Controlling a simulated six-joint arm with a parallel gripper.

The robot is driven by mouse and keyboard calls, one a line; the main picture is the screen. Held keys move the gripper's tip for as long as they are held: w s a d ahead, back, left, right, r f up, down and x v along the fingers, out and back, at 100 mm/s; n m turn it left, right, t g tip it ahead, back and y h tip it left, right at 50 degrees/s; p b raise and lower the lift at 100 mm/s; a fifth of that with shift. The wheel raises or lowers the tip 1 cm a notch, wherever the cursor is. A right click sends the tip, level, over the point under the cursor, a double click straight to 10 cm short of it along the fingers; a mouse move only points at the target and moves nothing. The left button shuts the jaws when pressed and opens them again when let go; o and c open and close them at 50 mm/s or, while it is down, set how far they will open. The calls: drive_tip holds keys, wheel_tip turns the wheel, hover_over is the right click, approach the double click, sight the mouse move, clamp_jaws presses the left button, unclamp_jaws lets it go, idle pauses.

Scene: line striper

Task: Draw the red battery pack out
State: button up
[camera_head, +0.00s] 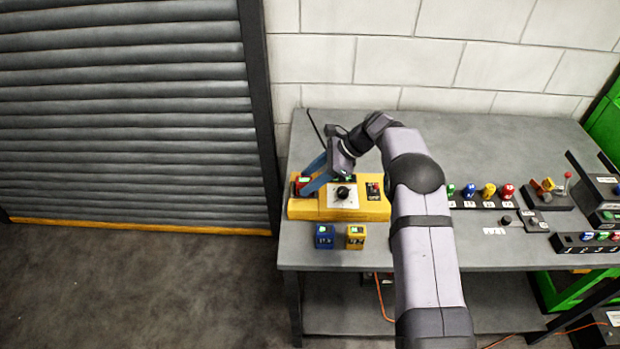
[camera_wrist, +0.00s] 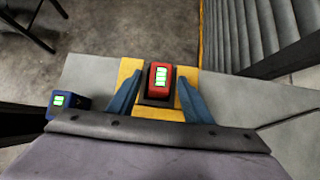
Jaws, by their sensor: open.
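The red battery pack (camera_wrist: 160,80) stands in a dark slot at the end of the yellow line striper (camera_wrist: 129,70), its green display facing up. In the head view the red battery pack (camera_head: 304,181) is at the left end of the yellow line striper (camera_head: 325,212), partly hidden by my fingers. My gripper (camera_head: 306,183) is open, its two blue fingers one on either side of the pack. In the wrist view my gripper (camera_wrist: 159,88) shows gaps between each finger and the pack. Whether the fingertips touch the yellow body is unclear.
A blue pack (camera_head: 324,236) and a yellow pack (camera_head: 355,237) stand in front of the striper. The striper carries a black knob (camera_head: 343,192). A row of coloured knobs (camera_head: 480,198) is right of my arm. The grey bench (camera_head: 300,255) ends close left of the striper.

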drive_tip(key=shift+c, duration=0.3)
drive_tip(key=c, duration=0.9)
drive_tip(key=shift+r+p, duration=0.65)
drive_tip(key=shift+r, duration=0.15)
drive_tip(key=shift+r+p, duration=1.75)
drive_tip(key=shift+r, duration=0.5)
